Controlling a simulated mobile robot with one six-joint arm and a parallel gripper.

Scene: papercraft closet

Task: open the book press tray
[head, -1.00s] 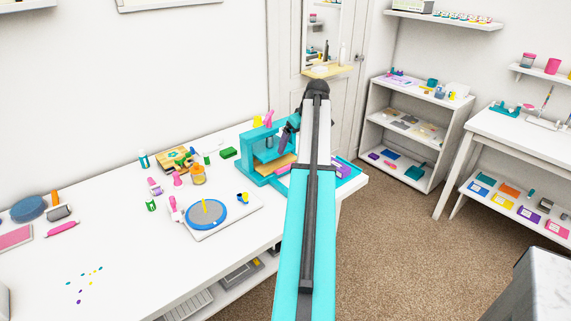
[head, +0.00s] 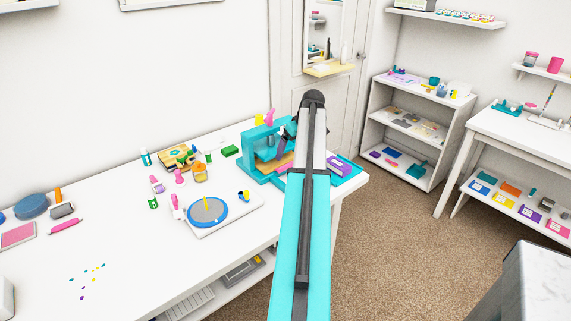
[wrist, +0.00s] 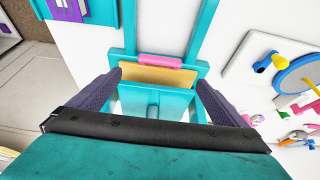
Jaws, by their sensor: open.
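The book press (head: 253,143) is a teal frame near the right end of the white worktable. Its tan tray (head: 266,166) sits low in the frame; in the wrist view the tray (wrist: 152,79) shows with a pink handle (wrist: 160,61) along its front edge. My gripper (wrist: 159,77) is open and empty. Its two dark fingers stand apart, left and right of the tray front in the picture, with the handle between and slightly beyond the tips. I cannot tell any contact. In the head view my arm hides part of the press and most of the gripper.
Two teal rails (wrist: 205,30) run out from the press. A teal tray with a purple box (head: 338,165) lies to the right of my arm. A white board with a blue-rimmed disc (head: 207,212) lies left of the press. The table's front middle is clear.

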